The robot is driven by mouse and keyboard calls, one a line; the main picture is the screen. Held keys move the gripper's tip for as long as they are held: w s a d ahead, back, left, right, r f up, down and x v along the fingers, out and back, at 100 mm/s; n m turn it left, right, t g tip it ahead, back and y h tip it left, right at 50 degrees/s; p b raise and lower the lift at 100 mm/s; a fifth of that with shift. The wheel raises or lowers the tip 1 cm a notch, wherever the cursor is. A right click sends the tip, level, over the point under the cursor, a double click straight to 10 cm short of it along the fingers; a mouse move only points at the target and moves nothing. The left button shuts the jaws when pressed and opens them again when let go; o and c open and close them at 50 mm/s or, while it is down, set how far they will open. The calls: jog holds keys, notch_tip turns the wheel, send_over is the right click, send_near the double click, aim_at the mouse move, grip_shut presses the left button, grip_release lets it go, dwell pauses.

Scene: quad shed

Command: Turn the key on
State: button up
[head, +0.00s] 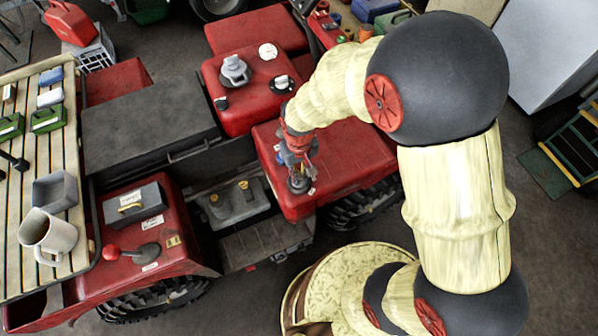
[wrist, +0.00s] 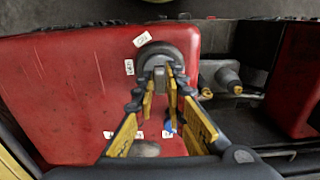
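The key switch (wrist: 165,54) has a round dark base on a red body panel (wrist: 60,90), near the top middle of the wrist view. A small grey key (wrist: 159,75) stands out from it. My gripper (wrist: 160,88) has its two yellow-padded fingers on either side of the key. I cannot tell whether the pads touch it. In the head view my gripper (head: 298,180) points down at the red panel (head: 345,165), and its fingers largely hide the key.
Small white labels (wrist: 142,38) sit near the switch. Right of it is a dark recess with a grey fitting (wrist: 228,78).

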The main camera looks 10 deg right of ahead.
grip_shut()
jog(key=m, duration=0.4)
jog(key=shift+m+p, duration=0.4)
jog(key=shift+m, duration=0.8)
jog(key=m, duration=0.3)
jog(key=shift+p, duration=0.4)
